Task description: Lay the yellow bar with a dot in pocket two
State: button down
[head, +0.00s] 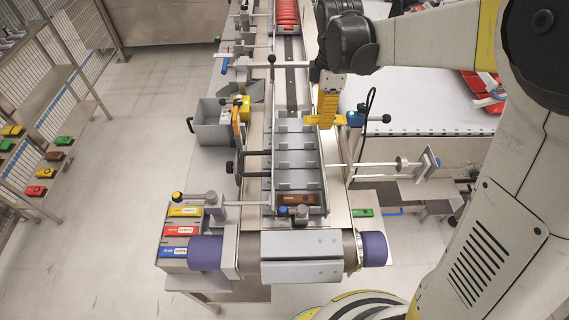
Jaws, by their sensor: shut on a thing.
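My gripper (327,82) is over the right side of the conveyor line, shut on a yellow bar (327,107). The bar hangs below the fingers, upright, near the upper right corner of the pocketed rack. No dot can be made out on it. The grey rack (296,160) has several pockets split by cross slats and lies along the conveyor. Its nearest pocket holds a brown bar (299,198); the other pockets I see look empty. No pocket numbers can be read, so I cannot tell which is pocket two.
Labelled yellow (184,211), red (182,230) and blue (173,252) blocks sit at the front left. A grey bin (212,130) stands left. A black handle (257,153) and a rod assembly (385,164) flank the rack. Red items (287,15) lie at the far end.

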jog(key=s+a+f, duration=0.2)
jog(key=s+a+f+b, duration=0.1)
jog(key=s+a+f, duration=0.1)
jog(key=s+a, duration=0.1)
jog(key=s+a+f+b, duration=0.1)
jog(key=s+a+f, duration=0.1)
jog(key=s, duration=0.1)
jog(key=shift+a+f, duration=0.15)
jog(key=shift+f, duration=0.1)
jog(key=shift+w+f+b, duration=0.1)
jog(key=shift+f+b, duration=0.85)
jog(key=shift+f, duration=1)
jog(key=shift+f+b, duration=0.55)
jog(key=shift+f, duration=0.05)
jog(key=c, duration=1.2)
grip_release()
